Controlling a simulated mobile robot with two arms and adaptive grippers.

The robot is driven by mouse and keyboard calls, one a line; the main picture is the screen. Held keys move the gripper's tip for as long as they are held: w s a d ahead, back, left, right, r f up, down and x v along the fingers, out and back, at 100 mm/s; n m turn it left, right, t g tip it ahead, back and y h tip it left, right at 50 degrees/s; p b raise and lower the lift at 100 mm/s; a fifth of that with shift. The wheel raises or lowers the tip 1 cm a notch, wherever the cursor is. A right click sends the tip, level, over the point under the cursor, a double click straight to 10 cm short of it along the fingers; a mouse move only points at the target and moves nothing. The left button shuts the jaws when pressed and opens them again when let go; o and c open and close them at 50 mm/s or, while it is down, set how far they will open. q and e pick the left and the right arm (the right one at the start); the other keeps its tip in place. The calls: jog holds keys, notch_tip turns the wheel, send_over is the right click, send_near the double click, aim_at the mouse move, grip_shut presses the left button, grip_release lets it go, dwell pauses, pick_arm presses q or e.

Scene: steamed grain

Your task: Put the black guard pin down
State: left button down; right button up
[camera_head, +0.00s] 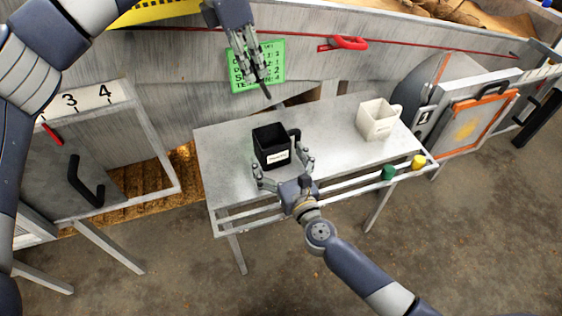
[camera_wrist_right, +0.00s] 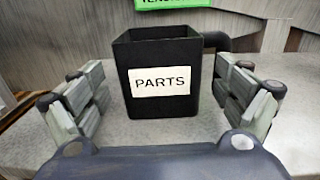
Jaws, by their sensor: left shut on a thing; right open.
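My left gripper (camera_head: 257,76) is above the back of the metal table (camera_head: 222,151), in front of the green sign. It is shut on the thin black guard pin (camera_head: 267,93), which points down toward the table and is clear of it. A black square container (camera_head: 271,146) with a handle and a "PARTS" label stands upright on the table; it also shows in the right wrist view (camera_wrist_right: 160,103). My right gripper (camera_head: 283,163) is open at the container's near side, with one finger at each side. I cannot tell whether the fingers touch it.
A white mug (camera_head: 377,121) stands at the table's right. A green knob (camera_head: 388,173) and a yellow knob (camera_head: 418,162) sit on the front rail. A green sign (camera_head: 270,53) and a red handle (camera_head: 349,42) are on the back wall. The table's left part is clear.

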jog(key=shift+c, duration=0.4)
jog(key=c, duration=1.1)
pick_arm(q)
jog(key=shift+d+f+n, duration=0.2)
jog(key=shift+d+n, duration=0.3)
jog(key=shift+n, duration=0.2)
jog(key=shift+d+f+n, duration=0.2)
jog(key=shift+d+n, duration=0.25)
jog(key=shift+n, duration=0.25)
notch_tip(320, 180, down, 11)
jog(key=d+n+t, duration=0.1)
jog(key=d+n, duration=0.1)
jog(key=n, duration=0.2)
jog(key=shift+w+d+y, duration=0.2)
jog(key=shift+y, duration=0.2)
